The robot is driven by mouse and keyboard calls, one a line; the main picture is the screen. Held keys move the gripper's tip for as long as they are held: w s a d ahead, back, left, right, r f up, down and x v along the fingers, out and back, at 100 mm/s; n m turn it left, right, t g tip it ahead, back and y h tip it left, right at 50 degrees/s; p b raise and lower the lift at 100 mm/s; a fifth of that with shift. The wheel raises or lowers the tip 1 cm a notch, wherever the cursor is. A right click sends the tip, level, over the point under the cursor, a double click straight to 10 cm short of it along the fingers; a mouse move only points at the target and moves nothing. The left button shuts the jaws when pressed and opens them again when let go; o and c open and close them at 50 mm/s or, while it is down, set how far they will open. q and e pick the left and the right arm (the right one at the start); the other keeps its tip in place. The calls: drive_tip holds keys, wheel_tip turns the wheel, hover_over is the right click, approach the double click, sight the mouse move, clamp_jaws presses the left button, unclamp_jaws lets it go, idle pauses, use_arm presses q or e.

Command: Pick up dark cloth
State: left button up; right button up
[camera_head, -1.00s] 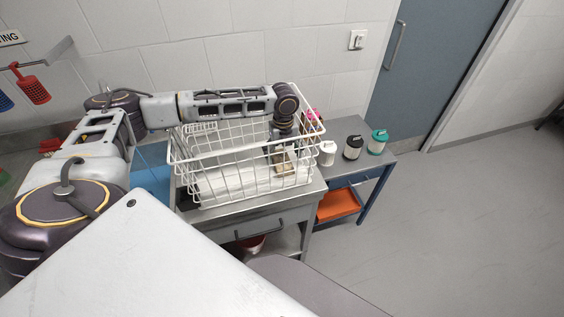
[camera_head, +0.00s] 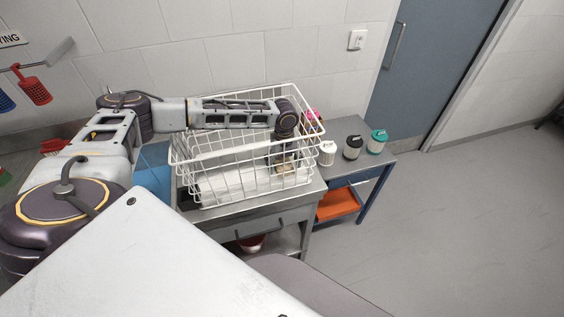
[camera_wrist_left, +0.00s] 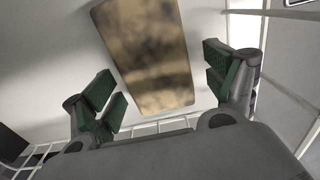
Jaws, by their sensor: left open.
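A flat, brown, dark-mottled rectangle (camera_wrist_left: 148,50), possibly the dark cloth, lies on a white surface in the left wrist view. In the head view it is a small tan patch (camera_head: 284,168) inside the white wire basket (camera_head: 222,150), partly hidden by my gripper. My left gripper (camera_wrist_left: 163,82) is open, with its green pads on either side of the rectangle's near part. It points down into the basket's right half and holds nothing. I cannot tell whether it touches the rectangle. My right gripper is out of view.
The basket's wire walls surround my left gripper. Several lidded jars, one white (camera_head: 327,153), one black (camera_head: 353,147) and one green-lidded (camera_head: 378,141), stand right of the basket. A blue object (camera_head: 153,180) is at its left. The wall is behind.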

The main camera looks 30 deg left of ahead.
use_arm(q)
drive_tip(key=shift+c, duration=0.2)
drive_tip(key=c, duration=1)
drive_tip(key=shift+r, duration=0.1)
drive_tip(key=shift+r+b, duration=0.45)
drive_tip(key=shift+r, duration=4.5)
drive_tip(key=shift+w, duration=0.1)
